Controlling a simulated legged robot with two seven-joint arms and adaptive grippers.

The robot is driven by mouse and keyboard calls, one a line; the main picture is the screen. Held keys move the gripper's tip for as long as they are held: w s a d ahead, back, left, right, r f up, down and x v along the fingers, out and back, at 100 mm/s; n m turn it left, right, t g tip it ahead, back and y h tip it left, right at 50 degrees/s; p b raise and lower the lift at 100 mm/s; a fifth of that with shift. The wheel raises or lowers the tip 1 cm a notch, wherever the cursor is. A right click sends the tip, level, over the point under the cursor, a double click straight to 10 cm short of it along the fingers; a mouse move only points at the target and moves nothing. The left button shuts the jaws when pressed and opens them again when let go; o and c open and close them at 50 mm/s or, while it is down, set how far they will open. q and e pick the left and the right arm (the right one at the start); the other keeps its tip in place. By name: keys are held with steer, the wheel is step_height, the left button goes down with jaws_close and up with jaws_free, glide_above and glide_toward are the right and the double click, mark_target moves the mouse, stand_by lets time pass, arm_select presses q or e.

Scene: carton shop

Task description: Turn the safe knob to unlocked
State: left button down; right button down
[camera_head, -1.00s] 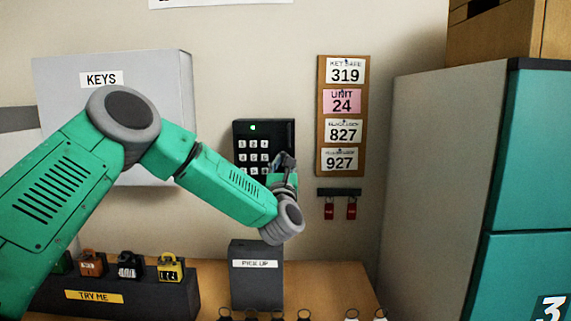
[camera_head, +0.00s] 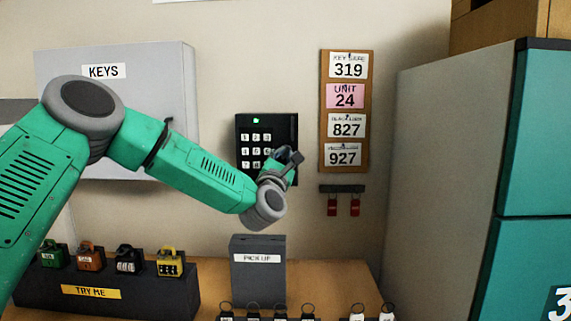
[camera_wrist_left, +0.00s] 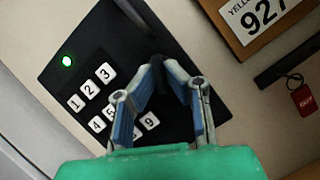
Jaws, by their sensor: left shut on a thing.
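The safe's black keypad panel (camera_head: 266,127) is on the wall, with white number keys and a lit green light (camera_head: 256,120). In the left wrist view the panel (camera_wrist_left: 105,45) looks tilted. The dark knob (camera_wrist_left: 151,91) is on the panel beside the keys, between my blue-padded fingers. My left gripper (camera_head: 293,158) is at the panel's lower right, shut on the knob; it also shows in the left wrist view (camera_wrist_left: 160,68). Fingers hide most of the knob, so its exact angle cannot be told. My right gripper is out of view.
A grey KEYS cabinet (camera_head: 120,110) hangs at left. A number board (camera_head: 323,110) and red tags on a rack (camera_head: 342,189) hang right of the panel. A PICK UP box (camera_head: 258,270) and a padlock stand (camera_head: 130,292) are below. A teal locker (camera_head: 540,140) stands at right.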

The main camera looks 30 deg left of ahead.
arm_select(q)
steer(key=m+h, duration=0.1)
steer(key=m, duration=0.2)
steer(key=shift+a+f+m+h, duration=0.1)
steer(key=shift+m+h, duration=0.3)
steer(key=m+g+h+p, duration=0.1)
steer(key=m+h, duration=0.1)
steer(key=m, duration=0.2)
steer(key=shift+s, duration=0.1)
steer(key=m+g+p, duration=0.1)
steer(key=m+p, duration=0.1)
steer(key=m, duration=0.2)
steer(key=shift+r+h, duration=0.2)
steer(key=shift+h, duration=0.2)
steer(key=shift+f+m+g+p, duration=0.15)
steer(key=shift+m+g+p, duration=0.3)
steer(key=shift+m, duration=0.55)
steer(key=shift+f, duration=0.1)
steer(key=c, duration=1.7)
jaws_free()
